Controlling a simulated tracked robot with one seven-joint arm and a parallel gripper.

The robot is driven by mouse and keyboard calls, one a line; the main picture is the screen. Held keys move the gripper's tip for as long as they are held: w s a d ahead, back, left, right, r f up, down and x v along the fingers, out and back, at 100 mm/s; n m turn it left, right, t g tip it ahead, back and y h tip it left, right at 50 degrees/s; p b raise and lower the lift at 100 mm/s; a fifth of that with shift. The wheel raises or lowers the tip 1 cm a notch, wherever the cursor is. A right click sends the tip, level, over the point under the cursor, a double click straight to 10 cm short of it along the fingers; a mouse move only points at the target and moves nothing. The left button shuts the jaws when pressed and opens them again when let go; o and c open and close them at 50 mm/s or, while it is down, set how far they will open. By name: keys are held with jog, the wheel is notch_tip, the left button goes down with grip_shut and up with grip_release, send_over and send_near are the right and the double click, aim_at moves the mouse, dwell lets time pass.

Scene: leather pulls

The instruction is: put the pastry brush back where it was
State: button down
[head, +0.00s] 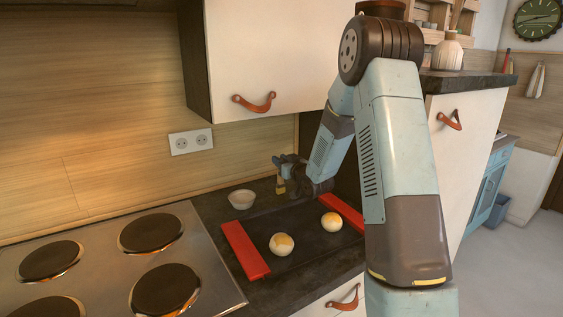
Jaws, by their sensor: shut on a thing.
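My gripper (279,164) is shut on the pastry brush (281,186). The brush looks upright, its pale bristle end pointing down. It is small and dark around the grip, so its handle is mostly hidden by the gripper. It is over the back of the dark counter, to the right of a small pale bowl (241,199) and behind the tray. Whether the bristles touch the surface below cannot be told. The bowl's inside looks pale.
A hob (120,260) lies to the left. A cabinet (265,50) with a leather pull hangs above. My arm hides part of the right side.

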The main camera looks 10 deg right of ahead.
jog(key=c, duration=0.9)
grip_release()
jog(key=v, duration=1.2)
jog(key=s+r+m+g+h, duration=0.2)
jog(key=s+r+g+h, duration=0.35)
jog(key=s+r, duration=0.55)
jog(key=s+a+r+g, duration=0.1)
jog(key=s+g, duration=0.2)
jog(key=s, duration=1)
jog(key=s+a+r+m+g, duration=0.1)
jog(key=s+a+g, duration=0.1)
jog(key=s, duration=1.1)
jog(key=shift+s+a+r+m+g, duration=0.2)
jog(key=shift+a+r+m+g, duration=0.1)
jog(key=shift+g, duration=0.25)
